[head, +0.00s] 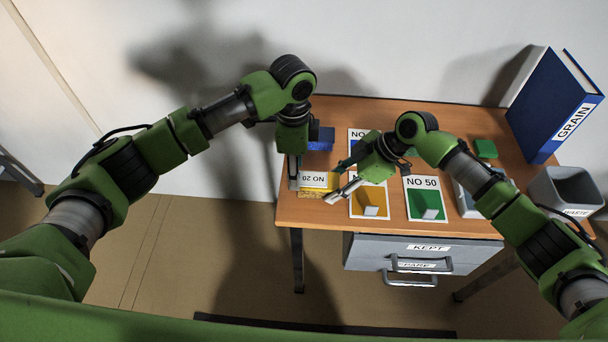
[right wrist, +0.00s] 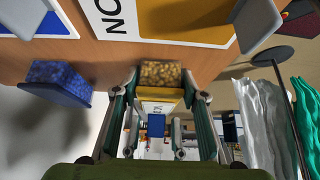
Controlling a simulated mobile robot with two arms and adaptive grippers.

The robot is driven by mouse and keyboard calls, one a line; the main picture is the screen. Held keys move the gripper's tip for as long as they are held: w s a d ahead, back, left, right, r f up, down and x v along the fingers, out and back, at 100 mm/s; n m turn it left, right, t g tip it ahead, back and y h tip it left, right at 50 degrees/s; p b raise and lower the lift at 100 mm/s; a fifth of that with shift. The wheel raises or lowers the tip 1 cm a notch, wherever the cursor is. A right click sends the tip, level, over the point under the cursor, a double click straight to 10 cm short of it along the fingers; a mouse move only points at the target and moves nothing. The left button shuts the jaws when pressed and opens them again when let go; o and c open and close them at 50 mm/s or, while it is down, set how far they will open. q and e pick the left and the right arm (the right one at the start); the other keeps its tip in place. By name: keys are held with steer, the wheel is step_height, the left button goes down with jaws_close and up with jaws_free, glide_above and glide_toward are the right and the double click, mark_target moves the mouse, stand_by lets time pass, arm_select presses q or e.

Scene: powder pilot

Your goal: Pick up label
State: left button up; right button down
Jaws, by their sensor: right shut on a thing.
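A white label marked "NO 20" (head: 317,180), upside down in the head view, sits with a speckled yellow block (head: 309,194) at the table's left edge. My right gripper (head: 338,180) reaches to it from the right. In the right wrist view, its fingers (right wrist: 160,90) are shut around the yellow block (right wrist: 160,74), with a white face lettered "NO" (right wrist: 136,108) just behind it. How the label and block are joined is unclear. My left gripper (head: 294,178) points down at the block's left side; its jaw gap is hidden.
A yellow card (head: 356,207) and a green "NO 50" card (head: 415,184) lie on the wooden table (head: 316,216). A blue block (head: 322,138) and a green block (head: 486,148) sit farther back. A blue GRAIN binder (head: 548,105) and waste bin (head: 567,190) stand right. Grey drawers (head: 375,249) hang below.

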arm_select(q)
steer(key=shift+f, duration=0.1)
steer(key=c, duration=0.9)
steer(key=shift+r, duration=7)
